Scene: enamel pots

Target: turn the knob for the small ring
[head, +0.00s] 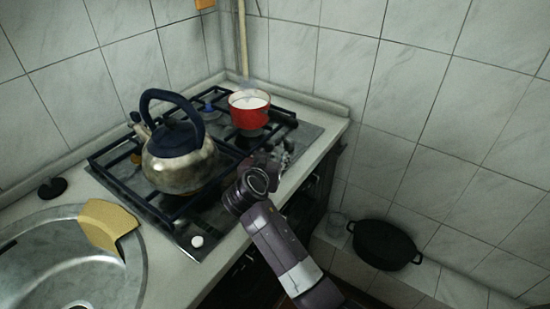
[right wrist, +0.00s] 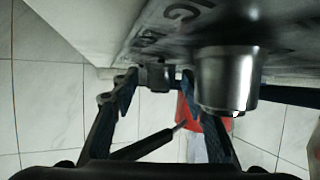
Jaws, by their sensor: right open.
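My right gripper (head: 272,157) reaches over the front right part of the hob (head: 310,135), beside metal knobs (head: 288,147). In the right wrist view it is open (right wrist: 158,80), with a small grey knob (right wrist: 155,74) between or just beyond its fingertips; I cannot tell whether they touch it. A large silver knob (right wrist: 225,75) stands to the right of the fingers, close to the camera. My arm hides part of the knob row. Which knob serves the small ring cannot be told. My left gripper is not in view.
A steel kettle (head: 180,163) stands on the left of the hob. A red pot (head: 249,117) with white contents stands at the back right. A sink (head: 75,265) with a tan cloth-like piece (head: 105,225) lies left; a black pot (head: 385,246) is low on the right.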

